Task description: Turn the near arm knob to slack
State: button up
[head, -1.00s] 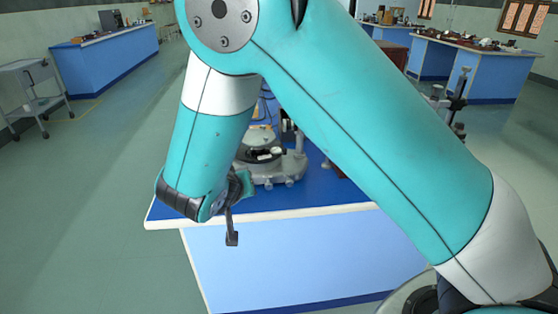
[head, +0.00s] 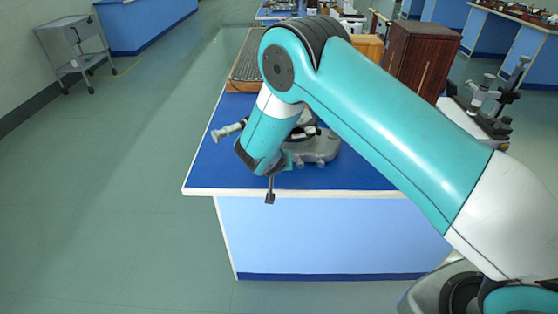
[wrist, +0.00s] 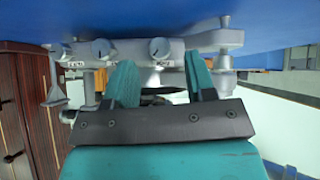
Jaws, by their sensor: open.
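The grey spectrometer (head: 318,151) stands on the blue bench top (head: 355,175), partly hidden behind my arm in the head view. In the wrist view, the spectrometer base (wrist: 130,52) appears inverted, with two round grey-blue knobs, a left one (wrist: 101,47) and a right one (wrist: 160,47), each beside a small white label. The label text is too small to read, so I cannot tell which is the near arm knob. My gripper (wrist: 163,82) is open and empty. Its teal fingers point toward the knobs, apart from them as far as I can see.
A dark wooden cabinet (head: 420,60) and a ribbed board (head: 246,62) stand farther back on the bench. Another instrument (head: 485,105) is at right. A grey trolley (head: 73,50) stands far left. The floor left of the bench is clear.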

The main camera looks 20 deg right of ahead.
jog(key=shift+x, duration=1.4)
jog(key=c, duration=0.9)
